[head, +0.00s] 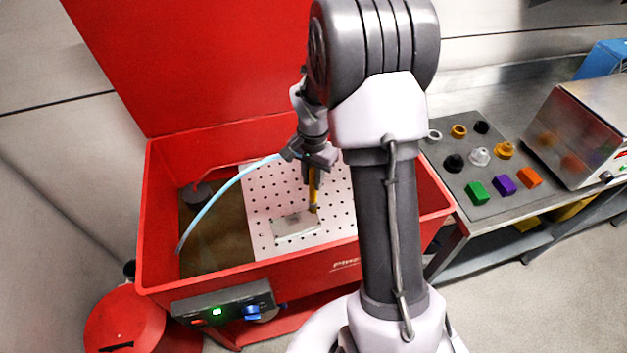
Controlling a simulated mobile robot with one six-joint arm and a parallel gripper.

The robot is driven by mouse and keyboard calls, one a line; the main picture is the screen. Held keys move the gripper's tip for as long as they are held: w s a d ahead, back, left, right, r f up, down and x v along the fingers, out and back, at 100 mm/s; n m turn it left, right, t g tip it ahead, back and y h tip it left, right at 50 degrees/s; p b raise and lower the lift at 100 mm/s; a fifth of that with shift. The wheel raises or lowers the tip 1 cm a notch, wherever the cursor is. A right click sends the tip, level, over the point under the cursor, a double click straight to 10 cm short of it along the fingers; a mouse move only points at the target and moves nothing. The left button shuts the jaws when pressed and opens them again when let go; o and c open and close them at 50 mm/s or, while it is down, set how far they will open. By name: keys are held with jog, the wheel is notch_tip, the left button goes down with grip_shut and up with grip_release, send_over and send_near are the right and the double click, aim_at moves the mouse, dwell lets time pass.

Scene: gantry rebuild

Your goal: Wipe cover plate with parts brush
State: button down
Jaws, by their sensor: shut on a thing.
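The cover plate (293,227) is a flat grey rectangle lying on the white perforated shelf (262,198) inside the red parts washer. My gripper (313,160) is above the shelf and shut on the parts brush (313,190), which has a yellowish handle and points down. The brush's lower end is at the plate's right end; I cannot tell whether it touches the plate. My arm hides the right part of the basin.
The red washer (148,220) has a raised lid (200,60) and a front control box (222,307). A pale blue hose (222,192) curves over the basin. At right, a bench holds a grey mat (480,205) with several small parts and a metal machine (580,135).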

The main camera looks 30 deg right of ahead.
aim_at(313, 168)
jog(key=shift+r+p, duration=1.15)
jog(key=shift+r, duration=0.75)
jog(key=shift+f, duration=0.15)
